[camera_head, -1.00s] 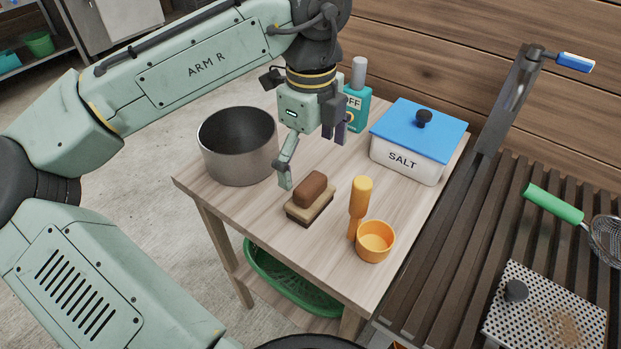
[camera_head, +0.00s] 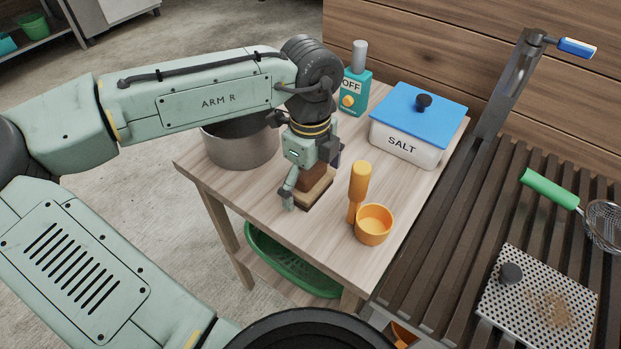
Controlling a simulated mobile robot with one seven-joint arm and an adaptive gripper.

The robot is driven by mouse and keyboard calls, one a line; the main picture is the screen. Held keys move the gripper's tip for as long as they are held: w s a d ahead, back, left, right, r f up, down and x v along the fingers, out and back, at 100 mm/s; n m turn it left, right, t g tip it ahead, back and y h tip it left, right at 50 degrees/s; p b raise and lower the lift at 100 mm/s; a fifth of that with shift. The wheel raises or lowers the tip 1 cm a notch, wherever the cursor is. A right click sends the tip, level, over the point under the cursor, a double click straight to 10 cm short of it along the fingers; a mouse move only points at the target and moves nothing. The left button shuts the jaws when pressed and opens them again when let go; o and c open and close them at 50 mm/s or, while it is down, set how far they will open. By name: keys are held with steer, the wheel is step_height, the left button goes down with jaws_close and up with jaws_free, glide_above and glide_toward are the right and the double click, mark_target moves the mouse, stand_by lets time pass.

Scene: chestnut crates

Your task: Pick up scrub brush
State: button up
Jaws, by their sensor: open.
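The scrub brush (camera_head: 319,192) lies on the small wooden table (camera_head: 285,233), with a brown grip on top, a tan block and dark bristles below. My gripper (camera_head: 308,192) is open and low over the brush. One finger shows at the brush's left side, near the tabletop. The other finger is mostly hidden behind the gripper body and the brush. The gripper covers part of the brown grip, and I cannot tell whether the fingers touch it.
A steel pot (camera_head: 240,150) is at the left, partly behind my arm. The table's front is clear.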

steer(key=c, duration=1.3)
step_height(320, 180, up, 10)
steer(key=shift+r+b, duration=0.1)
steer(key=shift+b, duration=0.3)
steer(key=o, duration=0.7)
steer(key=c, duration=0.4)
